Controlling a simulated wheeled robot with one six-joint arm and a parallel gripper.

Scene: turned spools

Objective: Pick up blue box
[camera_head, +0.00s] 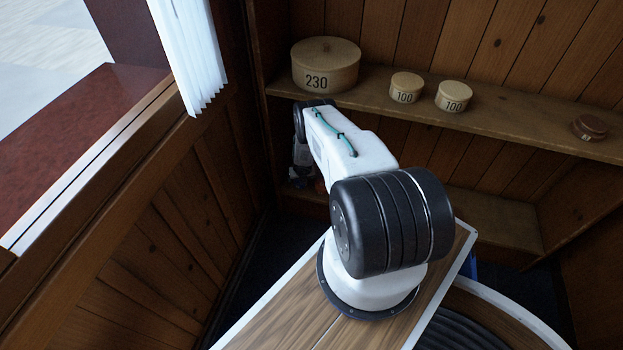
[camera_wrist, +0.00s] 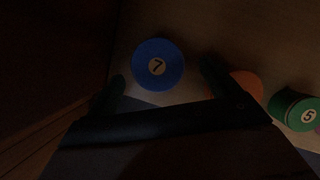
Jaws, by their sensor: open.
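A round blue box (camera_wrist: 158,64) with a 7 in a pale circle on its lid shows in the wrist view, upper middle. My gripper (camera_wrist: 162,82) is open and dark in the wrist view. Its two fingertips stand left and right of the blue box in the picture, with nothing held. I cannot tell how far the fingers are above or in front of the box.
An orange round thing (camera_wrist: 247,84) lies just right of the right finger. A green box (camera_wrist: 296,110) marked 5 stands further right. On the upper shelf (camera_head: 500,122) stand a large box (camera_head: 325,65) marked 230, two boxes (camera_head: 406,87) marked 100 and a brown box (camera_head: 589,127).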

